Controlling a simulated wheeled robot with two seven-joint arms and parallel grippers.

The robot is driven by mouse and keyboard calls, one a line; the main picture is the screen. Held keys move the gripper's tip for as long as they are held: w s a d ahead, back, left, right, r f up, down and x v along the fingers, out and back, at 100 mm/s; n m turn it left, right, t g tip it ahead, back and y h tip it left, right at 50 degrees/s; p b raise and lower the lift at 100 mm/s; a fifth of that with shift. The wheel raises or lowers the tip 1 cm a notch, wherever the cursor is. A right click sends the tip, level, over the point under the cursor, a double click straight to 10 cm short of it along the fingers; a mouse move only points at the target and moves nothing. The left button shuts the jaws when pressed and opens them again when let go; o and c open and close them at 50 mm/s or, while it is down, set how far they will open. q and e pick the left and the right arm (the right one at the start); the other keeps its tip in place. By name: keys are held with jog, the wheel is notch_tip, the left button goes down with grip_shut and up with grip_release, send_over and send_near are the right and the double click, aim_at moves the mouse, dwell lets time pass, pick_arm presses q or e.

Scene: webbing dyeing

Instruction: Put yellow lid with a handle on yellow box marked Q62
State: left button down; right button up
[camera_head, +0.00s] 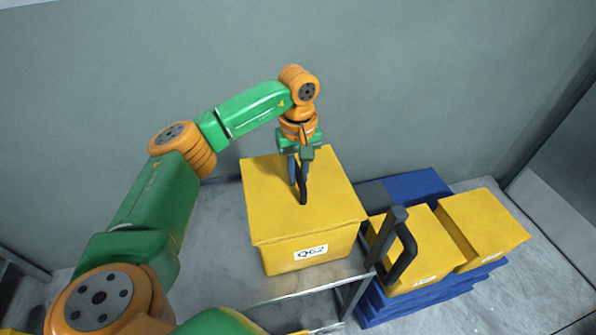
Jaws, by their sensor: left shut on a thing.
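The yellow box marked Q62 (309,257) stands on a grey metal table (220,235), its white label facing me. The yellow lid (265,200) lies over the top of the box, its front edge just above the label. My left gripper (301,183) reaches down from above and is shut on the lid's dark handle (303,193). The gripper's fingers partly hide the handle. I cannot tell whether the lid is fully seated all around. My right gripper is not in view.
A grey wall (420,80) is behind. The table left of the box looks clear.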

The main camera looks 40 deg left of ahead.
pick_arm(q)
jog(key=shift+w+f, duration=0.1)
jog(key=shift+f, duration=0.05)
jog(key=shift+f+b, duration=0.25)
jog(key=shift+b, duration=0.05)
dwell(0.3)
jog(key=c, duration=0.7)
grip_release()
jog(key=shift+c, duration=0.2)
notch_tip(320, 180, up, 7)
jog(key=shift+r+b, duration=0.1)
jog(key=shift+b, duration=0.25)
